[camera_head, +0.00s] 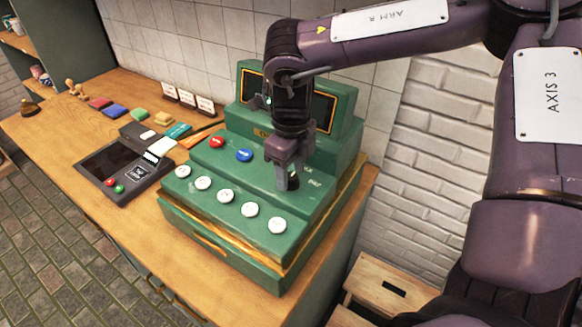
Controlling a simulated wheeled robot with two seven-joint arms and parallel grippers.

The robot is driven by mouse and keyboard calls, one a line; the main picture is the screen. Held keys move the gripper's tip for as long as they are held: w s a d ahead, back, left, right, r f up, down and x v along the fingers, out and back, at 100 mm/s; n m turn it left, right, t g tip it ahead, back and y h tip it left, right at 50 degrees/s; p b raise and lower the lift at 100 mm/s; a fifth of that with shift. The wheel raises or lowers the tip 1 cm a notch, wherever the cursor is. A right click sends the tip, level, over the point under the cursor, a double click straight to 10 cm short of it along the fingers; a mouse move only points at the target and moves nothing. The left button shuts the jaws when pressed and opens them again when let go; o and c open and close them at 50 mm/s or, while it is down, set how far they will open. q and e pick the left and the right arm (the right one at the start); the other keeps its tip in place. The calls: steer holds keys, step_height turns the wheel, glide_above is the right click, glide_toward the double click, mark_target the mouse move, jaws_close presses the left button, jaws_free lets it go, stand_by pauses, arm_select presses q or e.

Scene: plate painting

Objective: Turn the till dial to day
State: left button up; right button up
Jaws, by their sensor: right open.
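The green till (240,262) stands on the wooden counter, with white buttons along its front, a red button (217,141) and a blue button (244,155) on its upper step. My right gripper (288,182) points down at the right of that step, its fingers open around or just above a small dark dial (293,184). The gripper hides most of the dial, so I cannot tell its setting or whether the fingers touch it. Small white lettering shows to the right of the dial. My left gripper is out of view.
A dark card terminal (113,160) lies left of the till. Coloured pads (113,111), small white cards (188,97) and a wooden stamp (76,88) sit further back. A tiled wall stands behind, and a wooden stool (372,274) stands below right.

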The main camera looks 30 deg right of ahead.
steer(key=shift+f, duration=0.3)
steer(key=shift+r, duration=0.1)
steer(key=shift+c, duration=0.3)
